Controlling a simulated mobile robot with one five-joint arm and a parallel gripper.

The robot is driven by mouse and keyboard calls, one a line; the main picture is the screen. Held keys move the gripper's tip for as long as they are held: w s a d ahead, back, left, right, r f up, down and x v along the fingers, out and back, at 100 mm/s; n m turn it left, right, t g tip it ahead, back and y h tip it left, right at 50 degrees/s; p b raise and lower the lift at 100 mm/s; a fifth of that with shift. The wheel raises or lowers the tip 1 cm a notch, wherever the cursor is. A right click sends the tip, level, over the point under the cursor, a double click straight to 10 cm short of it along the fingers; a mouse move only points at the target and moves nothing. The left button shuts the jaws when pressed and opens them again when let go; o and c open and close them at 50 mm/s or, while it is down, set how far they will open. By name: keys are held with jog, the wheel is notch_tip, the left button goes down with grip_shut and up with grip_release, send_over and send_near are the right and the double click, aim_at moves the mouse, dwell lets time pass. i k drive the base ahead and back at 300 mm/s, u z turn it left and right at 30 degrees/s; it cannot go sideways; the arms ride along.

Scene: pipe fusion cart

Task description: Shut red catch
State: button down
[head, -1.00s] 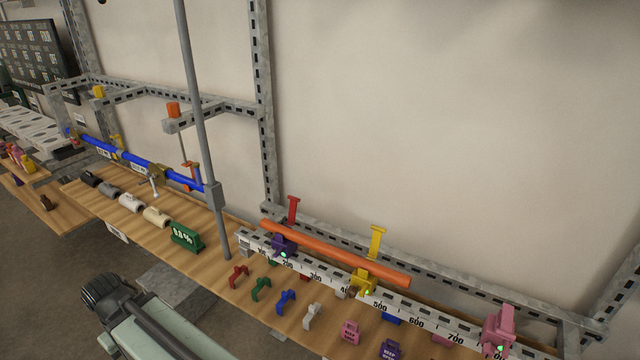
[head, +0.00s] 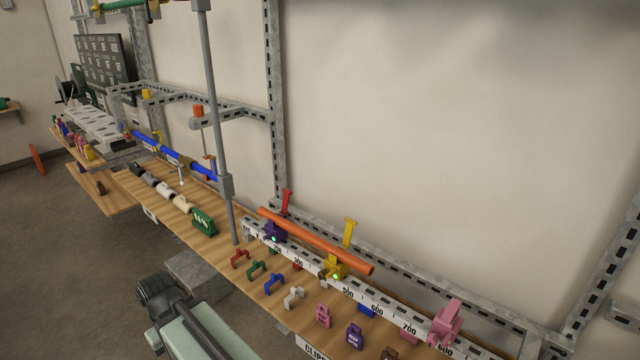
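The red catch (head: 285,202) stands up, tilted slightly, behind the left part of the orange pipe (head: 315,241). It looks open, raised above the pipe near the purple clamp (head: 273,232). A similar yellow catch (head: 349,232) stands up farther right, by the yellow clamp (head: 334,267). The pipe rests in both clamps along the numbered rail (head: 383,303). Part of my own arm shows at the bottom left, well apart from the red catch. No gripper fingers can be made out.
A grey upright post (head: 218,130) stands left of the pipe. Several coloured clips, including a blue one (head: 274,282), lie along the bench front. A green display block (head: 204,221) and a blue pipe (head: 172,154) are farther left. A pink clamp (head: 446,322) is at right.

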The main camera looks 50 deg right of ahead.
aim_at(287, 193)
jog(key=z, duration=5.7)
jog(key=k, duration=0.95)
jog(key=u, duration=5.8)
